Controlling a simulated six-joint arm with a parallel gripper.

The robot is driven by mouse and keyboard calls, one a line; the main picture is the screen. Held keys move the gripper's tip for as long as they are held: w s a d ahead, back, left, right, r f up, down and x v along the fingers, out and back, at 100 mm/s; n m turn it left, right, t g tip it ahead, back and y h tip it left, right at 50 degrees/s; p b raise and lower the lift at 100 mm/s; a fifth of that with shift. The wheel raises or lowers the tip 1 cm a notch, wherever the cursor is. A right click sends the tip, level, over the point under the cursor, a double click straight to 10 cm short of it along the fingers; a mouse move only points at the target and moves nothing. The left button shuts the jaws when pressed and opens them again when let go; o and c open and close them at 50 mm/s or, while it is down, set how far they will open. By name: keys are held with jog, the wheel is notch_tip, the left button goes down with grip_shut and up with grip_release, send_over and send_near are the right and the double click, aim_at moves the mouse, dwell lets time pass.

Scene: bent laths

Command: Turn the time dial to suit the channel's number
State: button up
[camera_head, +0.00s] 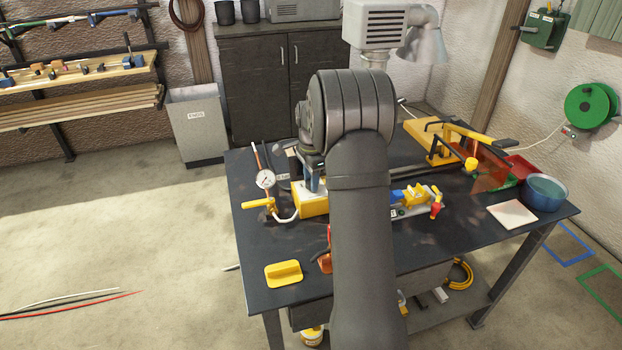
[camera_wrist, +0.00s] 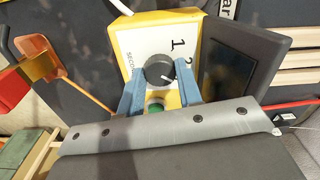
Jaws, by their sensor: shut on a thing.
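The time dial (camera_wrist: 157,69) is a dark grey round knob on the white face (camera_wrist: 150,40) of a yellow timer box, which also shows in the head view (camera_head: 314,206). The face has the digits 1 and 2 and the partly hidden word SECONDS. A pale mark shows at the dial's lower right; other digits are hidden. My gripper (camera_wrist: 159,80) has its blue fingers on both sides of the dial and is shut on it. A green button (camera_wrist: 156,103) shows between the fingers. My arm covers much of the bench in the head view. I cannot make out a channel number.
A dial gauge (camera_head: 266,180) with a yellow handle stands left of the box. Yellow and red clamps (camera_head: 418,197) lie to its right. A blue pot (camera_head: 544,192) is at the bench's right end.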

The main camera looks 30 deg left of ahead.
jog(key=n, duration=0.7)
jog(key=shift+r, duration=0.1)
dwell(0.5)
jog(key=o, duration=1)
notch_tip(320, 180, up, 17)
jog(key=shift+r, duration=0.2)
notch_tip(320, 180, down, 18)
jog(key=shift+r, duration=0.2)
dwell(0.6)
